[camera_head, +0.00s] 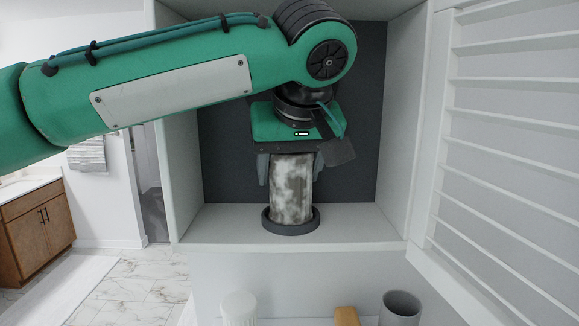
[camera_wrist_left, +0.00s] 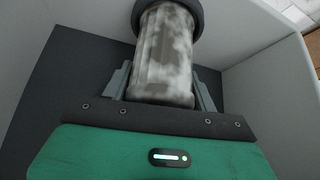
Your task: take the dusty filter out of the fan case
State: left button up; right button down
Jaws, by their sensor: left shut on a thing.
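The dusty filter (camera_head: 291,190) is a grey-white blotched cylinder. It stands upright inside the open white fan case (camera_head: 190,190), its lower end in or on a dark round ring (camera_head: 274,223) on the case floor. My left gripper (camera_head: 290,172) reaches down from above, with its fingers shut on either side of the filter's upper part. In the left wrist view the filter (camera_wrist_left: 165,55) sits between the two fingers, and the dark ring (camera_wrist_left: 188,8) is around its far end. Whether the filter's end is clear of the ring's seat cannot be told. My right gripper is not in view.
A white louvred door (camera_head: 510,150) stands open at the right of the case. Below the case are a white ribbed jar (camera_head: 239,308), a grey cup (camera_head: 401,306) and a wooden item (camera_head: 346,316). A wooden cabinet (camera_head: 30,225) is at the far left.

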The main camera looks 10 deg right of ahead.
pick_arm(q)
jog(key=shift+w+r, duration=0.1)
jog(key=shift+r, duration=0.05)
jog(key=shift+r+p, duration=0.45)
jog(key=shift+r, duration=0.5)
jog(key=shift+r, duration=0.2)
